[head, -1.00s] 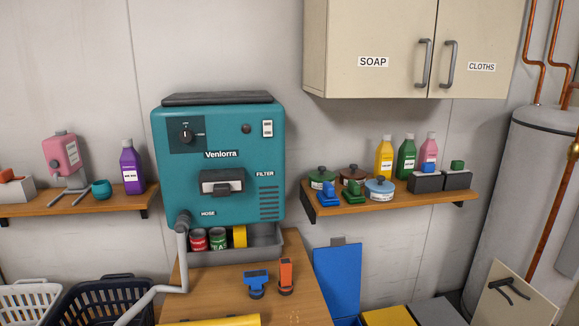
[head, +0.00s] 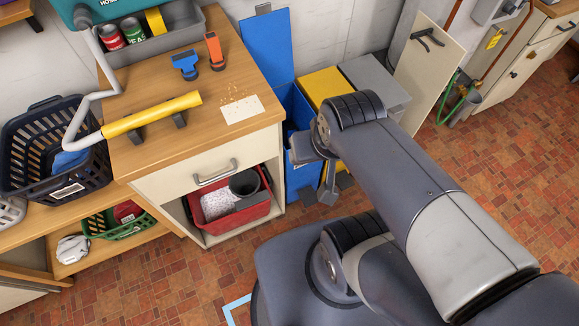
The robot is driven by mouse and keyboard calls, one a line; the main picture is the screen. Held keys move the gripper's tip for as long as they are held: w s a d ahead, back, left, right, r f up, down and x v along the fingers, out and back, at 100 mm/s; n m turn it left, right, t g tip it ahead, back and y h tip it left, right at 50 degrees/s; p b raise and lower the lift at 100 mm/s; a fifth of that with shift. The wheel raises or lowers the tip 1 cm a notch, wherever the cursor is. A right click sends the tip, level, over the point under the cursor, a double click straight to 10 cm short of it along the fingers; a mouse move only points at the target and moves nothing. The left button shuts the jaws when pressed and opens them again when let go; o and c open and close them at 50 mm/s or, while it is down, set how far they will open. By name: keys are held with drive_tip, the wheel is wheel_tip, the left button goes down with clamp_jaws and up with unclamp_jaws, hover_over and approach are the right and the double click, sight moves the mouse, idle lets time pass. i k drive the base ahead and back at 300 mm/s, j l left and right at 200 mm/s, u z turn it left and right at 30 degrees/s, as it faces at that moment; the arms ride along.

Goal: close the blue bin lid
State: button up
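The blue bin lid (head: 266,48) stands open and upright against the wall behind its bin. The blue bin (head: 299,180) is below it, right of the wooden cabinet, with its open top partly visible. My arm reaches in from the lower right. My gripper (head: 322,178) hangs in front of the blue bin, below and to the right of the raised lid, apart from the lid. My wrist partly hides the gripper, so whether its fingers are open or shut is unclear. I see nothing held in it.
Right of the blue bin, a yellow bin lid (head: 320,83) and a grey bin lid (head: 374,78) lie shut. The wooden worktop (head: 140,82) at left carries a yellow tube (head: 155,112) and brushes. A leaning board (head: 425,75) stands farther right. Tiled floor lies open at right.

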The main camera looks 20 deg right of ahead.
sight(267, 35)
drive_tip(key=i+z, duration=0.15)
drive_tip(key=z, duration=0.3)
drive_tip(key=i+z, duration=0.2)
drive_tip(key=z, duration=0.25)
drive_tip(key=i+j+z, duration=0.1)
drive_tip(key=z, duration=0.4)
